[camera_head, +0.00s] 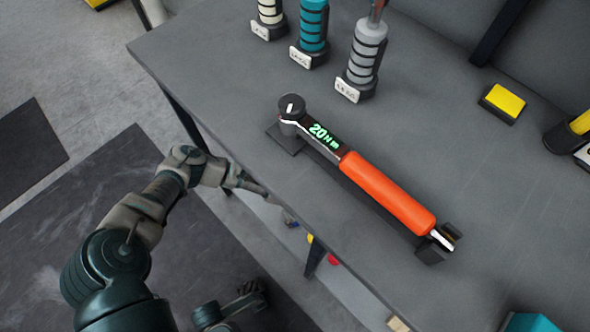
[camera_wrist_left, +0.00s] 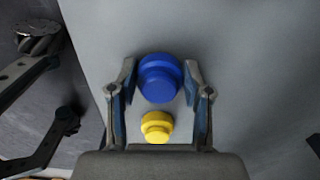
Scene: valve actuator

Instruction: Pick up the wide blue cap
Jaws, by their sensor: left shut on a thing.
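The wide blue cap (camera_wrist_left: 160,78) is a round stepped piece in the left wrist view, between the two fingers of my left gripper (camera_wrist_left: 160,70). The gripper is shut on it, one finger at each side. A smaller yellow cap (camera_wrist_left: 157,127) sits just below the blue cap in that view, close to the palm. In the head view my left arm reaches to the near left edge of the table, where the tabletop hides most of the gripper. The blue cap cannot be made out clearly there.
The grey table (camera_head: 215,65) carries an orange-handled torque wrench (camera_head: 385,190) on stands. Several ringed, labelled tools stand behind it, including a teal one (camera_head: 313,30) and a grey one (camera_head: 366,50). A yellow-topped block (camera_head: 502,102) lies at right. The table edge is close to my left forearm.

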